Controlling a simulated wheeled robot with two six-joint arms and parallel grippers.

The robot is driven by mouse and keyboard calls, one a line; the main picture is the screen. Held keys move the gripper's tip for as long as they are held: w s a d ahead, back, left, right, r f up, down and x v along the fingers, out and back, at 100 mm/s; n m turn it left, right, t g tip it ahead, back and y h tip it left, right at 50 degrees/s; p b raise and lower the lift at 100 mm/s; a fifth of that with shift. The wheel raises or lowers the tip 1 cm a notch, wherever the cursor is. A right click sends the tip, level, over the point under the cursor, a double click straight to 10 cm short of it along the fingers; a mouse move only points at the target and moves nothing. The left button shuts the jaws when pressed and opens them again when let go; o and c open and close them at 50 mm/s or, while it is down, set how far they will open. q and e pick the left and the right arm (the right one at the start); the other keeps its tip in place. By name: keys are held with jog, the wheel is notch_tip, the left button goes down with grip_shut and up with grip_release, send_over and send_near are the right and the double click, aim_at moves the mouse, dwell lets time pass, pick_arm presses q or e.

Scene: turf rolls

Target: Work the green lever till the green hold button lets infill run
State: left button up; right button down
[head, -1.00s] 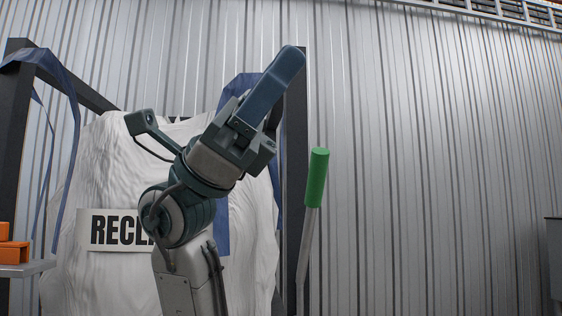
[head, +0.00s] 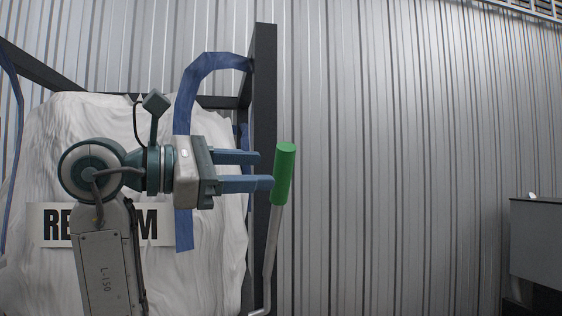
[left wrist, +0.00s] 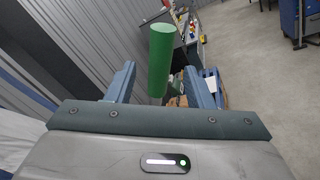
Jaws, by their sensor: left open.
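The green lever grip (head: 284,174) tops a bent grey metal rod (head: 272,250) in front of the dark frame post. My left gripper (head: 265,170) comes in from the left, level and open, with its fingertips just short of or beside the grip. In the left wrist view the green grip (left wrist: 161,60) stands between the two open fingers, a little beyond or near their tips; contact cannot be told. The green hold button is not visible. My right gripper is not in view.
A white bulk bag (head: 60,140) with a label hangs from blue straps in a dark frame (head: 264,90) behind my left arm. A grey box (head: 535,240) stands at the far right. The space right of the lever is clear before the corrugated wall.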

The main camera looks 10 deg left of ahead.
aim_at(283, 169)
pick_arm(q)
jog(key=p+x, duration=0.1)
jog(key=x, duration=0.4)
jog(key=shift+w+d, duration=0.1)
jog(key=shift+d, duration=0.25)
grip_shut()
jog(key=shift+r+p, duration=0.1)
jog(key=shift+p, duration=0.2)
